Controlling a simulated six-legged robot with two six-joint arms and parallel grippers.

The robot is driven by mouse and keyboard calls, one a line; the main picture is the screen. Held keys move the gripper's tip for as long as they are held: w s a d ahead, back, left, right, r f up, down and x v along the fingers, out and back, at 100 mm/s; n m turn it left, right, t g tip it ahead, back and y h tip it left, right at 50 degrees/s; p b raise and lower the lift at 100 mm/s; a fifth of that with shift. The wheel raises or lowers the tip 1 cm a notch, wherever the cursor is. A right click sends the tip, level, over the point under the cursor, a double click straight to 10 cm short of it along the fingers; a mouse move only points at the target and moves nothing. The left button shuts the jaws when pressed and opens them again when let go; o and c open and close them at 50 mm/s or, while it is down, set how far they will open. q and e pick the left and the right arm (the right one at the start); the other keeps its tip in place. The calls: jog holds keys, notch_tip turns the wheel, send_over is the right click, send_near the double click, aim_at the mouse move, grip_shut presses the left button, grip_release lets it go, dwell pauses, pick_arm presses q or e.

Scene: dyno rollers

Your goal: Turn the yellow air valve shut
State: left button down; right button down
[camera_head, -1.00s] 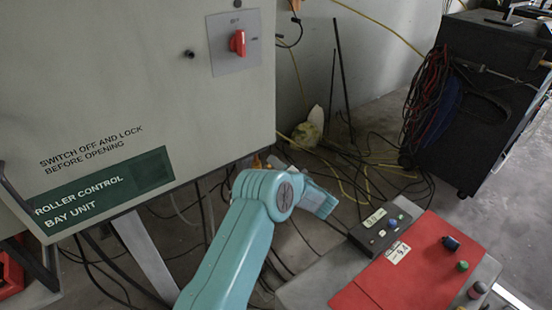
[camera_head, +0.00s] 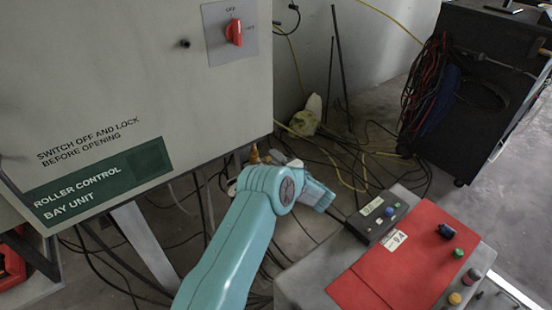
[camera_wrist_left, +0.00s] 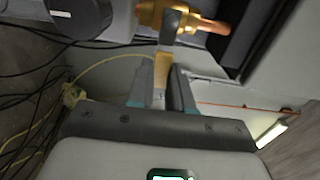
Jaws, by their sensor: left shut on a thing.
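In the left wrist view, the yellow valve handle (camera_wrist_left: 161,68) stands between the two fingers of my left gripper (camera_wrist_left: 161,88), which is shut on it. A flat grey lever leads from the yellow part up to the brass valve body (camera_wrist_left: 187,20) at the top. In the head view, a small brass part (camera_head: 255,153) shows just above my teal left arm, under the cabinet's lower right corner. My right gripper is in neither view.
A grey cabinet (camera_head: 110,80) with a red switch (camera_head: 234,32) fills the left. A red-topped control box (camera_head: 400,265) stands at the lower right, close to my arm. Loose cables (camera_head: 350,150) cover the floor. A black cart (camera_head: 470,85) stands at the right.

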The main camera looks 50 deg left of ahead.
pick_arm(q)
jog(key=shift+f, duration=0.15)
jog(key=c, duration=1)
grip_release()
jog(key=d, duration=0.5)
jog(key=s+d, duration=0.1)
jog(key=d, duration=0.5)
jog(key=d+b, duration=0.1)
jog(key=d, duration=0.4)
jog(key=shift+s+d, duration=0.15)
jog(key=shift+s, duration=0.1)
